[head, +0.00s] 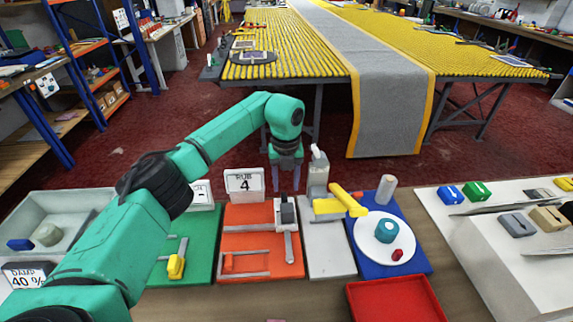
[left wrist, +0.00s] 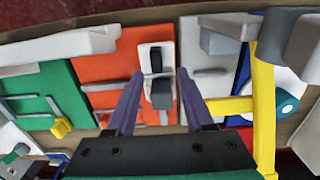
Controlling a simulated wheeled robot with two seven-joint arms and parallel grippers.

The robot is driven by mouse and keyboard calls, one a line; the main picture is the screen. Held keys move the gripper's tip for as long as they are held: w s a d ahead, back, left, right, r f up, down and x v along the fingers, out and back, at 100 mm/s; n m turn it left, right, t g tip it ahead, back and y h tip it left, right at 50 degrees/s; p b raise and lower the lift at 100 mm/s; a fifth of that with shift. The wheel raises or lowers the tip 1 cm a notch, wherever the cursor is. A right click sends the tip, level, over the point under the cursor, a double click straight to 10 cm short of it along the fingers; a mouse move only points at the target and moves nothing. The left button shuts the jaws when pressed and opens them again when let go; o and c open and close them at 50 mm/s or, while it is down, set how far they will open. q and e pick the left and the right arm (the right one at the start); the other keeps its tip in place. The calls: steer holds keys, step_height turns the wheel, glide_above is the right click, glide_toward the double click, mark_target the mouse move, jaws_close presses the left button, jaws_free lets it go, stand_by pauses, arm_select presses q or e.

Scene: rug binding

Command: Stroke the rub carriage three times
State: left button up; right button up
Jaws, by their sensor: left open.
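The rub carriage (head: 286,214) is a small white-and-grey block with a dark top, standing on the orange board (head: 240,240) behind which a "RUB 4" sign (head: 244,182) stands. My left gripper (head: 287,186) is open and points down just above and behind the carriage in the head view. In the left wrist view the carriage (left wrist: 156,58) shows between the two spread purple fingers (left wrist: 159,75). I cannot tell whether either finger touches it. A grey rail (head: 289,247) runs forward from the carriage. My right gripper is not in view.
A green board (head: 200,245) with a yellow part lies left. A grey board (head: 325,240) with a yellow lever (head: 348,201) and a blue board (head: 415,262) with a white disc lie right. A red tray (head: 395,300) sits in front.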

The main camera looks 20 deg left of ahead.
arm_select(q)
step_height(320, 180, up, 10)
steer(key=b, duration=0.1)
steer(key=shift+r, duration=0.2)
steer(key=shift+d, duration=0.1)
